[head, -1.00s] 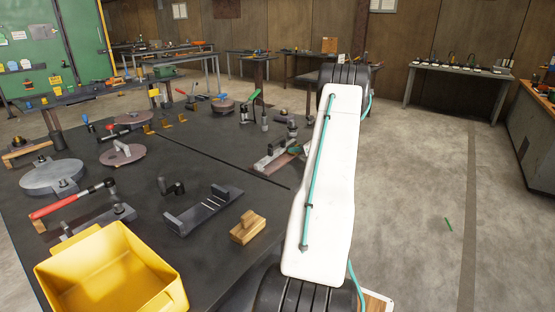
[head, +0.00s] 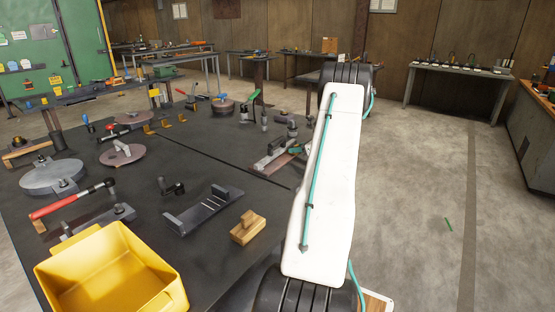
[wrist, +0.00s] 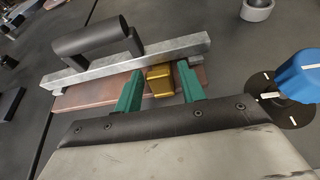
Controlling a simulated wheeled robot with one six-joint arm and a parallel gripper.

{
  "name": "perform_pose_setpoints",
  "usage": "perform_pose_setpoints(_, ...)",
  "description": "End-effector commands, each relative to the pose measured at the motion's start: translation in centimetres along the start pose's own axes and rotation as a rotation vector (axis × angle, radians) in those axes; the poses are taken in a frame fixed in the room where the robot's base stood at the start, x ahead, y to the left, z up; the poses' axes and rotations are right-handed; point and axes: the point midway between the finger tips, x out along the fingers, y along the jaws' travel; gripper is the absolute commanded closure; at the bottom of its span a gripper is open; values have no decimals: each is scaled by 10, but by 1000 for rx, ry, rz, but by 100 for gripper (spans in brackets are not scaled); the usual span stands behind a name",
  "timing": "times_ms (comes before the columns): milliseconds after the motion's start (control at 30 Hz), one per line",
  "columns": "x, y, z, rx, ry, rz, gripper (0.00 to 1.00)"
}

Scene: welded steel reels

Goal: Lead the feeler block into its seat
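A small brass-coloured block (wrist: 160,81), which I take for the feeler block, sits at the near side of a long grey steel bar (wrist: 75,78) in the wrist view. My gripper (wrist: 160,67) has two green fingers, one on each side of the block. They look spread, with narrow gaps beside it; I cannot tell whether either touches. Under the bar lies a reddish-brown plate (wrist: 88,96). A dark cylindrical handle (wrist: 86,36) stands on the bar. The bar also shows in the head view (head: 270,154), where my arm hides most of the gripper. I cannot make out a seat.
A blue knob (wrist: 302,73) on a black disc stands right of my gripper. In the head view, a yellow bin (head: 105,270), a wooden block (head: 247,228), a dark slotted fixture (head: 203,211) and a red-handled tool (head: 65,204) occupy the dark bench. Open floor lies right.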

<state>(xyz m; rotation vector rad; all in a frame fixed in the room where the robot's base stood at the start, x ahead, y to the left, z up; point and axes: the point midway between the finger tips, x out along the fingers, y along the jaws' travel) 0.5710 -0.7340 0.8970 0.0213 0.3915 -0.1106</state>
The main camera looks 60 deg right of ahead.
Motion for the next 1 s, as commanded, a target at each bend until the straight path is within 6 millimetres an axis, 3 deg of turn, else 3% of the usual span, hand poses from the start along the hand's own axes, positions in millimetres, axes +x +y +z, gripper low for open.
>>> perform_pose_setpoints(1000,-28,0,0,0,1,0,60)
